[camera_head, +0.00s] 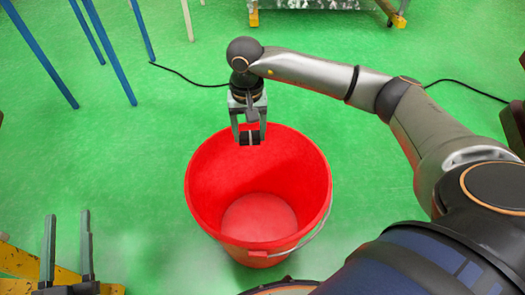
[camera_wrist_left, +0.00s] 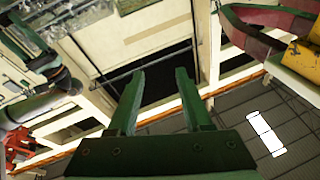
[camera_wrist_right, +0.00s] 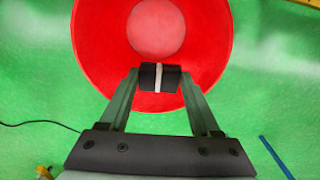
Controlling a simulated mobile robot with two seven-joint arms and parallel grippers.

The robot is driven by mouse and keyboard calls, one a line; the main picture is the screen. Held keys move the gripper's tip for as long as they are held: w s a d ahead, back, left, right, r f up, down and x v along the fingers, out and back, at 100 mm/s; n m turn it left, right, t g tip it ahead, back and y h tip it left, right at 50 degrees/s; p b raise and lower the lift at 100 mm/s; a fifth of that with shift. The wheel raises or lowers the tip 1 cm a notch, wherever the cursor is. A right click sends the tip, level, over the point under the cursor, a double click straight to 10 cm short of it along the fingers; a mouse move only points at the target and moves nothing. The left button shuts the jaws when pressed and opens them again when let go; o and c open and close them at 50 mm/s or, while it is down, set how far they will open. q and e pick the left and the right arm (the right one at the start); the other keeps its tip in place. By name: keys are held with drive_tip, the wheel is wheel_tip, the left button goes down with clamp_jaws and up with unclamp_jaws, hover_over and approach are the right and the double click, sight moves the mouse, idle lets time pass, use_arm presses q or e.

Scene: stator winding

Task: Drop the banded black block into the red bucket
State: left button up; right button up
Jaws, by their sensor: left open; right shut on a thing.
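The banded black block (camera_wrist_right: 160,77) is dark with one pale band around its middle. My right gripper (camera_wrist_right: 159,80) is shut on it, with a finger at each end. In the head view the right gripper (camera_head: 250,139) points down and the block (camera_head: 249,138) shows small between its fingertips, above the far rim of the bucket. The red bucket (camera_head: 210,172) stands upright on the floor and looks empty inside. In the right wrist view the bucket (camera_wrist_right: 100,45) lies below the block. My left gripper (camera_head: 68,225) is open and empty at the lower left; it also shows in the left wrist view (camera_wrist_left: 160,85).
The green floor (camera_head: 110,165) around the bucket is clear. Blue legs (camera_head: 40,52) stand at the upper left. A black cable (camera_head: 185,77) runs behind the right gripper. A yellow-footed frame (camera_head: 320,6) is at the top edge.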

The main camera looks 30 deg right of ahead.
use_arm(q)
drive_tip(key=s+d+r+m+t+h+b, duration=0.2)
drive_tip(key=s+r+m+h+b, duration=0.4)
drive_tip(key=h+b, duration=0.25)
drive_tip(key=shift+y, duration=0.25)
drive_tip(key=f+b, duration=0.4)
drive_tip(key=f, duration=0.1)
drive_tip(key=shift+s+d+f, duration=0.1)
drive_tip(key=shift+s+f, duration=0.1)
drive_tip(key=shift+s, duration=0.1)
use_arm(e)
drive_tip(key=d+f+m, duration=0.1)
drive_tip(key=d+f, duration=0.1)
drive_tip(key=f, duration=0.9)
drive_tip(key=w+d+f+m, duration=0.1)
drive_tip(key=d+f+m, duration=0.1)
drive_tip(key=f, duration=0.9)
drive_tip(key=shift+w+d+m, duration=0.25)
drive_tip(key=shift+d+m, duration=0.05)
drive_tip(key=shift+d, duration=0.25)
drive_tip(key=o, duration=1.4)
drive_tip(key=shift+o, duration=0.2)
